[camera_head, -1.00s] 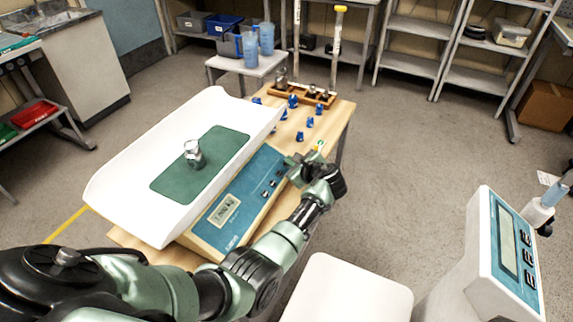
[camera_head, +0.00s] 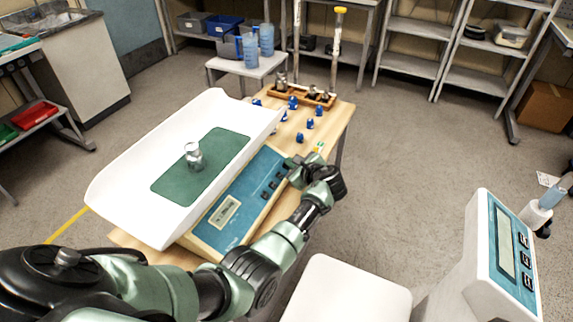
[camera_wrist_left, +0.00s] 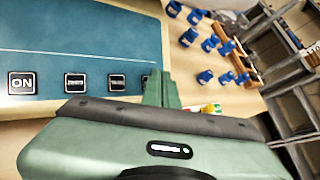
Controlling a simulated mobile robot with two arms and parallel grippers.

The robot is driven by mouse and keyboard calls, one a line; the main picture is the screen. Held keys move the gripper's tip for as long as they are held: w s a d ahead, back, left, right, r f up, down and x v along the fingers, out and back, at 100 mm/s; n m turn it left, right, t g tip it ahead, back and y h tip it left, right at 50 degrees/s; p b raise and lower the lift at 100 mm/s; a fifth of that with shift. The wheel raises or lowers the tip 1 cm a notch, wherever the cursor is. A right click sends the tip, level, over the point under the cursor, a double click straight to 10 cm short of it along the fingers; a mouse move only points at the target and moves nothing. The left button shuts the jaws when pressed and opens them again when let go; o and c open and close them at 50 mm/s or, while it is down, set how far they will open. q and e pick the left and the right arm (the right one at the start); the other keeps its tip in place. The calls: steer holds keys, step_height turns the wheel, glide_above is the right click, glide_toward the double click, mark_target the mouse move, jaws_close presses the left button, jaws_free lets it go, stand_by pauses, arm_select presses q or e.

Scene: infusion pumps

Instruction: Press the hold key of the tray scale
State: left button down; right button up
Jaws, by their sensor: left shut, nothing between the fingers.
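The tray scale stands on the wooden table, its white tray (camera_head: 120,190) holding a metal weight (camera_head: 194,156) on a green mat (camera_head: 215,152). Its blue panel (camera_head: 245,200) carries a lit display (camera_head: 224,211) and a row of dark keys (camera_head: 271,185). In the left wrist view, the ON key (camera_wrist_left: 22,83) and two more keys (camera_wrist_left: 75,83) show plainly; their small labels are unreadable. My left gripper (camera_head: 292,165) is shut and empty at the far end of the row. Its fingertips (camera_wrist_left: 160,86) partly hide another key; contact cannot be told. My right gripper is out of view.
Several blue-capped items (camera_head: 309,124) and a wooden weight rack (camera_head: 318,97) lie beyond the gripper on the table. Another scale with a blue panel (camera_head: 505,250) stands at the lower right. Open floor (camera_head: 410,160) lies right of the table.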

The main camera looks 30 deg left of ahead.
arm_select(q)
steer(key=shift+d+r, duration=0.15)
steer(key=shift+r, duration=0.2)
steer(key=r+p, duration=0.1)
steer(key=d+r+p, duration=0.1)
steer(key=r+p, duration=0.1)
steer(key=d+r+p, duration=0.1)
steer(key=p, duration=0.1)
steer(key=shift+r, duration=0.4)
steer(key=shift+w+f, duration=0.1)
stand_by(0.6)
